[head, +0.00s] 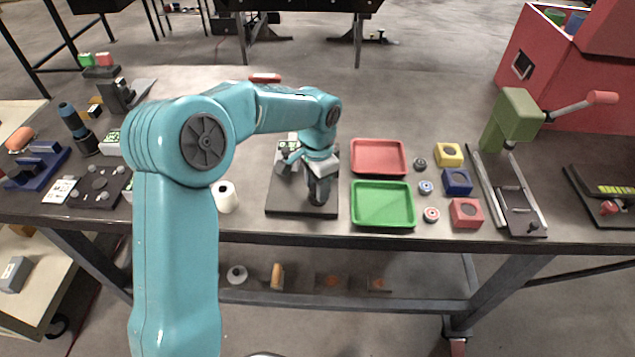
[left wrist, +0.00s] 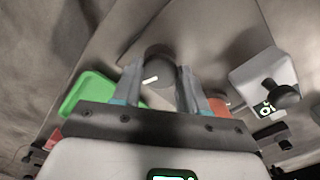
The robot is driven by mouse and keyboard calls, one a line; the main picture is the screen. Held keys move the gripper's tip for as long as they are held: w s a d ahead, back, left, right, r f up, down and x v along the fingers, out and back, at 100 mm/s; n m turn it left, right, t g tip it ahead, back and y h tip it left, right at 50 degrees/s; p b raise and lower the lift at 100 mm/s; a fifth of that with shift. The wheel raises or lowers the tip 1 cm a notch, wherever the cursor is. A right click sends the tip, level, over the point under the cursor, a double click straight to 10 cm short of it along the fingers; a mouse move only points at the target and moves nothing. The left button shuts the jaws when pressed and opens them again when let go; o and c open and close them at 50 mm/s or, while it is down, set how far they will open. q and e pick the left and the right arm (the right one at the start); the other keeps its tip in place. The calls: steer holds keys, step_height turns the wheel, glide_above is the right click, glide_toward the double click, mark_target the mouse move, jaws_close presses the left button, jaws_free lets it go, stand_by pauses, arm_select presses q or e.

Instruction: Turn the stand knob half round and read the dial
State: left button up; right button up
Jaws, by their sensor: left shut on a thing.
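The stand is a dark flat plate (head: 287,208) on the middle of the bench. A grey block with a small green-and-white face (head: 288,147) is at its back, partly hidden by my left arm. My left gripper (head: 319,195) points down over the right part of the plate. In the left wrist view its two fingers (left wrist: 160,90) are shut on the round grey knob (left wrist: 160,66), one on each side. The knob has a white mark pointing to the lower left in that view. I cannot make out a dial reading. My right gripper is not in view.
Right of the stand lie a red tray (head: 378,143) and a green tray (head: 411,223). Beyond are several coloured blocks and a green press (head: 514,118) with a red-tipped lever. A white roll (head: 226,197) stands just left of the plate. The bench front edge is close.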

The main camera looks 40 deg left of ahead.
arm_select(q)
steer(key=m+p, duration=0.1)
steer(key=m, duration=0.5)
steer(key=m+p, duration=0.1)
steer(key=m, duration=0.5)
steer(key=shift+m, duration=0.4)
stand_by(0.3)
steer(key=o, duration=1.1)
steer(key=shift+c, duration=0.2)
step_height(320, 180, up, 16)
steer(key=shift+r, duration=0.15)
